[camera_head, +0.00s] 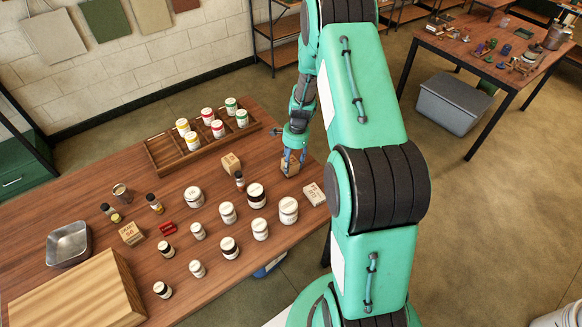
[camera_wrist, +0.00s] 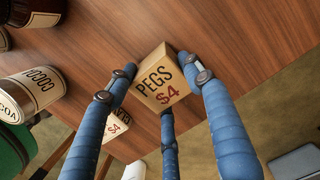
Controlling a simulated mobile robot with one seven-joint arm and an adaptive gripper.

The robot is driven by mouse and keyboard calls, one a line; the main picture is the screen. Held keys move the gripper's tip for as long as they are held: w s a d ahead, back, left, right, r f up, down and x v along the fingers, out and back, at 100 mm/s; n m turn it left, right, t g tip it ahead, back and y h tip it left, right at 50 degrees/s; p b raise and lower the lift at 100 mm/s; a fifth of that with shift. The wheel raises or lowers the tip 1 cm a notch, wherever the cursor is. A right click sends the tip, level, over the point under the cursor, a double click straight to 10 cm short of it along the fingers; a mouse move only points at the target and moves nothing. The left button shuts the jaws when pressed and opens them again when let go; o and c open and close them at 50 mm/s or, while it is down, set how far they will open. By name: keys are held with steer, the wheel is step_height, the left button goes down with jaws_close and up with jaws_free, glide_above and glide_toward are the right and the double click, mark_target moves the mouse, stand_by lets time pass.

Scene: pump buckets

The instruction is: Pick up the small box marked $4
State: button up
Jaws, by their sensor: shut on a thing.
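A small tan cardboard box marked PEGS $4 (camera_wrist: 160,88) is between the blue fingers of my gripper (camera_wrist: 158,80) in the wrist view. The dark PEGS lettering and red $4 face the camera. In the head view the same box (camera_head: 290,168) is at the right end of the wooden table, under my gripper (camera_head: 292,158), whose fingers are closed around it. I cannot tell whether its underside touches the table.
A white carton (camera_head: 313,194) lies close by near the table edge, and a tan box (camera_head: 231,163) stands to the left. Several labelled jars, such as a large one (camera_head: 289,210), stand nearby. A wooden rack (camera_head: 165,160) holds tins behind.

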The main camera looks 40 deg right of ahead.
mark_target(291, 161)
steer(key=shift+r, duration=0.1)
step_height(291, 161, up, 10)
steer(key=shift+f+p, duration=0.1)
steer(key=shift+p, duration=0.6)
